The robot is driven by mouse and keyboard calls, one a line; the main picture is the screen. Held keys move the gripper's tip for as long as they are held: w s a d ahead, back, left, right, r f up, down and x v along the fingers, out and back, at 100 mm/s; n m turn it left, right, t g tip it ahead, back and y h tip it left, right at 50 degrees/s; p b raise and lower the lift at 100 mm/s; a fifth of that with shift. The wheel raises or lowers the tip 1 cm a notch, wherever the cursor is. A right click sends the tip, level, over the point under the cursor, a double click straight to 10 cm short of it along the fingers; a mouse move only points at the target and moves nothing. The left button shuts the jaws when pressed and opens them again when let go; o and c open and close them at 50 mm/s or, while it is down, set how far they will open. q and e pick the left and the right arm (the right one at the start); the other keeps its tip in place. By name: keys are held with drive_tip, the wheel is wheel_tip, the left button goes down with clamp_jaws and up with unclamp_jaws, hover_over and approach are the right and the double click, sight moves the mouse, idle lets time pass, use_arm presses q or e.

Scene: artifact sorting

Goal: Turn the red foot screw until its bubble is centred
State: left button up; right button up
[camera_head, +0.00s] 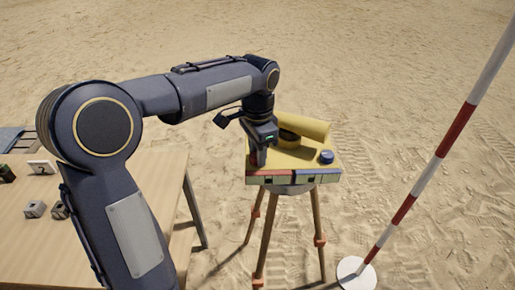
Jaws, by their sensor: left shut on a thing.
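A yellow levelling instrument (312,128) sits on a tripod (267,236) at the centre. A blue foot screw (326,157) stands clear on its right side. My left gripper (259,157) points down at the left side of the instrument and is shut on the red foot screw (254,158), of which only a little red shows. The front edge carries a red strip and a blue strip with small greenish windows (311,179). The bubbles are too small to read. My right gripper is out of view.
A red and white pole (438,155) leans up from a white round base (357,273) at the right. A wooden table (180,215) at the left holds small grey blocks (35,209). Open sand surrounds the tripod.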

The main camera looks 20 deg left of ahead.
use_arm(q)
drive_tip(key=shift+n, duration=0.6)
drive_tip(key=o, duration=1)
drive_tip(key=shift+r, duration=0.1)
wheel_tip(320, 180, up, 8)
drive_tip(key=shift+f, duration=0.25)
drive_tip(key=shift+r, duration=0.1)
